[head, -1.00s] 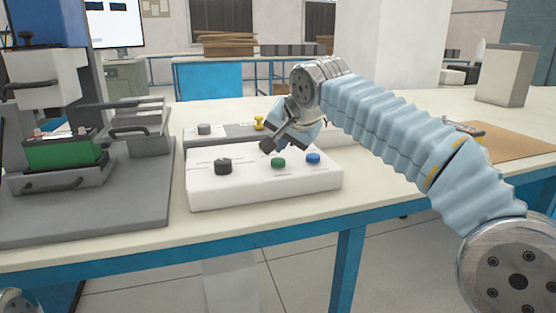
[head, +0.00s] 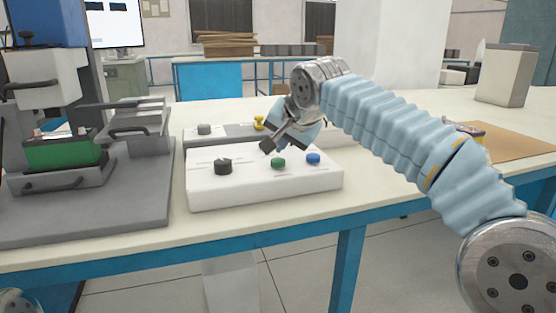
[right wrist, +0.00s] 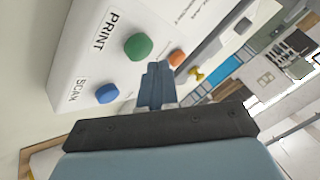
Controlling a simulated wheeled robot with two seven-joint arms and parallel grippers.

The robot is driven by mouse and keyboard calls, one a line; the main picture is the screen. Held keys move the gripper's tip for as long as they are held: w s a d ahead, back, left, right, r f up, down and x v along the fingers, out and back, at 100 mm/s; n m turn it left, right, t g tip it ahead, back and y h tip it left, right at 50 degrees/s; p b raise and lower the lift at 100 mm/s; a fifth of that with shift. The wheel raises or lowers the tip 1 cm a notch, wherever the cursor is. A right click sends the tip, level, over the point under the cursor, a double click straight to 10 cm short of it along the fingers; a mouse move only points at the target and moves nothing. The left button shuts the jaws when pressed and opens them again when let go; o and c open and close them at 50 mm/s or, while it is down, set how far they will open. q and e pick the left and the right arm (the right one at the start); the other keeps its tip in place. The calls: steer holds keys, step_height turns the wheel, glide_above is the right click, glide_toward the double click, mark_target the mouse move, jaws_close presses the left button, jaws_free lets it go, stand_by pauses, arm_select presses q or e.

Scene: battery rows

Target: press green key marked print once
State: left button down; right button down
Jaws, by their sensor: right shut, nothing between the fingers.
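The green key (head: 278,162) is a round button on top of the white console (head: 262,190). In the right wrist view the green key (right wrist: 138,46) stands beside the printed word PRINT (right wrist: 105,31). My right gripper (head: 266,146) is shut and empty, just above and behind the green key in the head view. In the right wrist view its closed fingertips (right wrist: 154,68) show beside the green key with a visible gap, close to an orange key (right wrist: 176,58). My left gripper is out of view.
A blue key (head: 313,158), marked SCAN in the wrist view, sits right of the green one. A black knob (head: 223,166) is on the left. A grey unit with a yellow knob (head: 259,122) stands behind. A press fixture (head: 65,150) fills the left side.

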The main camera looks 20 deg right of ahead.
mark_target(281, 161)
steer(key=shift+f, duration=0.15)
steer(key=shift+f+b, duration=0.3)
steer(key=shift+f+b, duration=0.4)
steer(key=shift+f, duration=0.1)
stand_by(0.6)
stand_by(0.4)
steer(key=shift+r+p, duration=0.95)
step_height(281, 161, up, 5)
steer(key=p, duration=0.5)
